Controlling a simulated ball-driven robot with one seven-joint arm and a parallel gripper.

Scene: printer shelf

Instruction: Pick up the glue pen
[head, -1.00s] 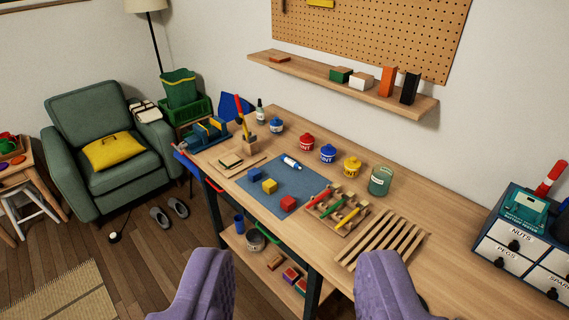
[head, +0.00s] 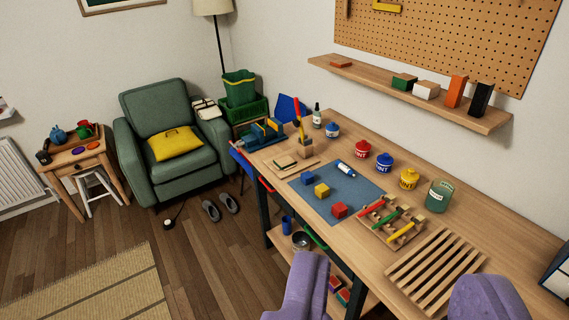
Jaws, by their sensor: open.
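A small white tube with blue ends (head: 346,168), which looks like the glue pen, lies on its side on the blue-grey mat (head: 318,206) on the workbench. Its label is too small to read. It lies near the mat's far edge, behind the blue, yellow and red cubes. My gripper (head: 396,270) shows as two purple fingers at the bottom of the view, wide apart with nothing between them. It is well short of the tube and apart from it.
A wooden rack with coloured pens (head: 392,222) and a slatted wooden rack (head: 436,272) stand on the bench nearer me. Paint pots, including a blue one (head: 332,129), and a green jar (head: 439,195) line the back. A wall shelf (head: 410,95) hangs above.

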